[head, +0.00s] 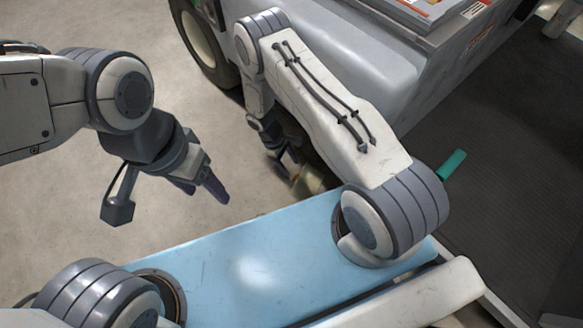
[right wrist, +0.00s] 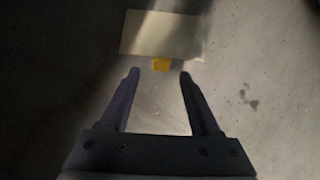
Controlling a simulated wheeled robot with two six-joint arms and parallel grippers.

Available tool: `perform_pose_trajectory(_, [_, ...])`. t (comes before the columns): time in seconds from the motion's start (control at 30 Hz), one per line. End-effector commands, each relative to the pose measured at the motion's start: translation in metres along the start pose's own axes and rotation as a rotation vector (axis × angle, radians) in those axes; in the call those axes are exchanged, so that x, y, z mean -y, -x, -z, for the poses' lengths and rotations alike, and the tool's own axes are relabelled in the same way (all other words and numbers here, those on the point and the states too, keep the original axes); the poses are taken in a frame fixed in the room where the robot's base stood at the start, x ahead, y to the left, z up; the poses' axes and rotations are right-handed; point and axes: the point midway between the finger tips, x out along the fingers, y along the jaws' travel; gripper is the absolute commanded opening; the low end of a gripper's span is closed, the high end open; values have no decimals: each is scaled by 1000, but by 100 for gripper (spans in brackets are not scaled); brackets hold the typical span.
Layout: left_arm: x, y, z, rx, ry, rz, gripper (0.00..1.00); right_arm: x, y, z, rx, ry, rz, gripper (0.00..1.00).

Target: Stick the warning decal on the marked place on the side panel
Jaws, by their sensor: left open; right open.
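A pale cream rectangular card with an orange tab, which looks like the decal, shows in the right wrist view (right wrist: 162,33). Its orange tab (right wrist: 161,65) points toward my right gripper (right wrist: 160,74), just beyond and between the open fingertips. In the head view the pale card (head: 308,181) is small and blurred beside my right gripper (head: 286,162), low over the floor; I cannot tell whether it touches the floor. My left gripper (head: 208,191) is open and empty above bare floor at left. I cannot make out the marked place on the side panel.
The grey cart (head: 400,75) stands at the back, with a wheel (head: 200,40) at its left and printed sheets (head: 425,10) on top. A dark mat (head: 500,170) covers the right side, with a green object (head: 452,164) on it. Floor at left is clear.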

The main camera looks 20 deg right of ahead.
Motion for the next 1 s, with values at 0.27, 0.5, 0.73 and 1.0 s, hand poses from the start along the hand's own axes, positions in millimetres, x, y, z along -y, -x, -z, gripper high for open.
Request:
perform_pose_trajectory(0.27, [-1,16,1,0,0,0,64,3,58,3,-22,-9,-14,63])
perform_pose_trajectory(0.5, [-1,14,1,0,0,0,64,36,187,-8,-119,-53,-45,63])
perform_pose_trajectory(0.73, [-1,14,1,0,0,0,64,98,294,-61,-233,-89,-38,63])
perform_pose_trajectory(1.0, [-1,14,1,0,0,0,64,174,358,-152,-366,-98,19,63])
